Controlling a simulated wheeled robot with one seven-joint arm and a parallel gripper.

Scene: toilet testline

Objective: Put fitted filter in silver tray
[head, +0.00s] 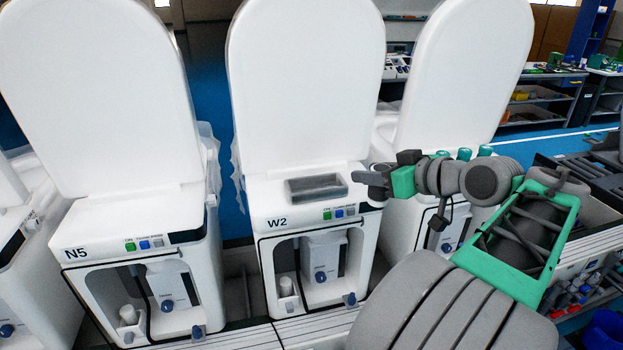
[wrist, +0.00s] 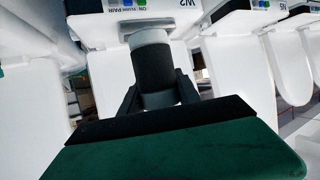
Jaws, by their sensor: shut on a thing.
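The filter (wrist: 155,66) is a dark cylinder with pale grey ends. In the wrist view it sits between the two fingers of my gripper (wrist: 158,95), which is shut on it. In the head view my gripper (head: 372,180) is just right of the silver tray, beside the top of unit W2; the filter is hard to make out there. The silver tray (head: 316,187) is a shallow grey rectangle on top of W2, below its raised white lid. It appears empty. In the wrist view a grey strip that looks like the tray (wrist: 140,26) lies beyond the filter, partly hidden by it.
Raised white lids (head: 305,85) stand behind the units. Unit N5 (head: 140,260) is to the left of W2, and another white unit (head: 428,215) is to the right, behind my arm. Shelves (head: 540,100) with parts are far back right.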

